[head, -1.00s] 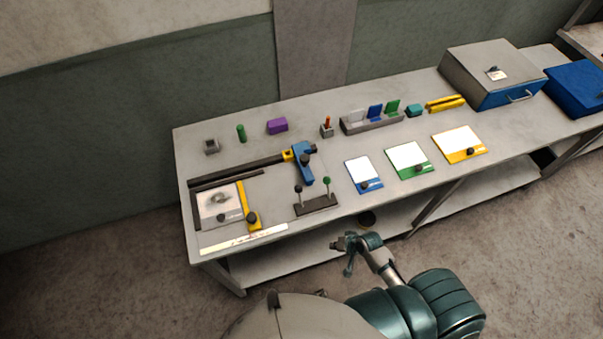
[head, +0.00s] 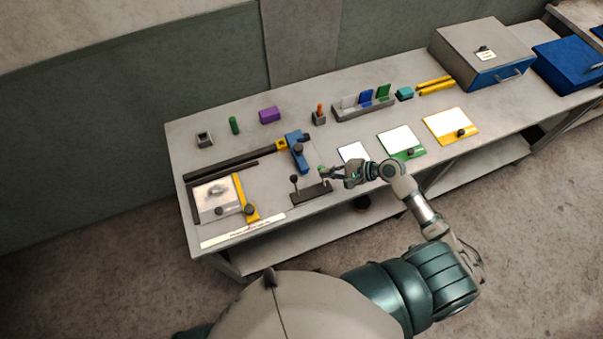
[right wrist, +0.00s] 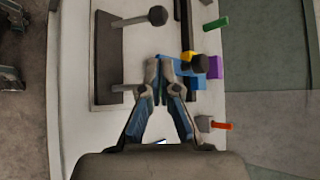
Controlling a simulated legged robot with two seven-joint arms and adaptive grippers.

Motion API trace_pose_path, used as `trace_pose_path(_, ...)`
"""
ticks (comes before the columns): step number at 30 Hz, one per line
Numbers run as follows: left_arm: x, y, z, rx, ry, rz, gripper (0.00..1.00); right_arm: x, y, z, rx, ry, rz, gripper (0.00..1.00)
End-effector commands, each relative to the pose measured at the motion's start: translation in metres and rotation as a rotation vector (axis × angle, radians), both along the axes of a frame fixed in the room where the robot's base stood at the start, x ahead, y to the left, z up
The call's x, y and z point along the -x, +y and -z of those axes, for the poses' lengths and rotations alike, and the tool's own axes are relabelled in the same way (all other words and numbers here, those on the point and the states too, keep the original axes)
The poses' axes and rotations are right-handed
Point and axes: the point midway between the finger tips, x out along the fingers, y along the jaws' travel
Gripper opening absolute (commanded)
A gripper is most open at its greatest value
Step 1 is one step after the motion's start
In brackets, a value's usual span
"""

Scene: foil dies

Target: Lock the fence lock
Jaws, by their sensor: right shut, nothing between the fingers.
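A dark base (head: 312,195) at the table's front edge carries two upright lever posts, one with a black knob (head: 294,178) and one with a green knob (head: 321,171). I cannot tell which part is the fence lock. My right gripper (head: 328,175) is shut and empty, its tips right beside the green knob; contact is unclear. In the right wrist view the shut fingers (right wrist: 161,68) hide the green knob, and the black knob (right wrist: 157,15) stands apart. A blue block with a dark knob (head: 298,152) sits on the dark rail behind. My left gripper is out of view.
A yellow bar (head: 244,195) with a black knob lies beside a grey plate at left. White cards (head: 401,141) lie right of the levers, partly behind my arm. A slotted rack (head: 363,109), purple block (head: 270,115) and grey box (head: 482,52) stand behind.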

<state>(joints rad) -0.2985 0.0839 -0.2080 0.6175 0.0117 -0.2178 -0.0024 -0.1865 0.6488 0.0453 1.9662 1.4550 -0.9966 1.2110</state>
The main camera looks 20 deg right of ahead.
Motion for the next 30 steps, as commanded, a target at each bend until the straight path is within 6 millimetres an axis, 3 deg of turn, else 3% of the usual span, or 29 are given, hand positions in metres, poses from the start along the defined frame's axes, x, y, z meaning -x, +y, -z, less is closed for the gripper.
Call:
trace_pose_path(10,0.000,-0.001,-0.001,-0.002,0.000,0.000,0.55,-0.004,0.004,0.005,-0.001,0.000,-0.001,0.00)
trace_pose_path(22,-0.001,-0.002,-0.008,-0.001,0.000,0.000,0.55,-0.037,0.054,0.037,0.000,-0.001,-0.002,0.00)
trace_pose_path(30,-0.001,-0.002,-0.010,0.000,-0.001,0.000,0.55,-0.048,0.070,0.050,0.001,0.000,-0.003,0.00)
